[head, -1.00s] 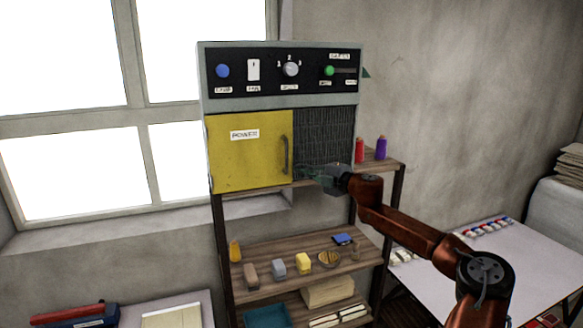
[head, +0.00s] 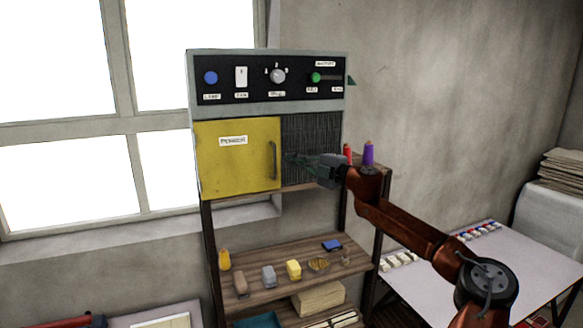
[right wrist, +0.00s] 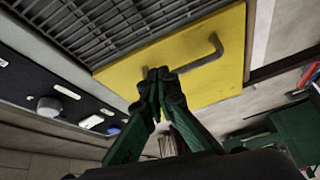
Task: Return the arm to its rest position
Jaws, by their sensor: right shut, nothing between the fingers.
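My right arm (head: 410,228) reaches in from the lower right of the head view, in front of the shelf. My right gripper (head: 296,159) is in front of the dark grille, just right of the yellow door's handle. In the right wrist view its green fingers (right wrist: 158,78) are closed together with nothing between them. My left gripper is not in view.
The control panel (head: 268,79) tops the cabinet. Red and purple spools (head: 368,153) stand close behind my right gripper and wrist. The shelf below (head: 290,282) holds several small blocks. A pale table (head: 460,262) is at the right, and a window at the left.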

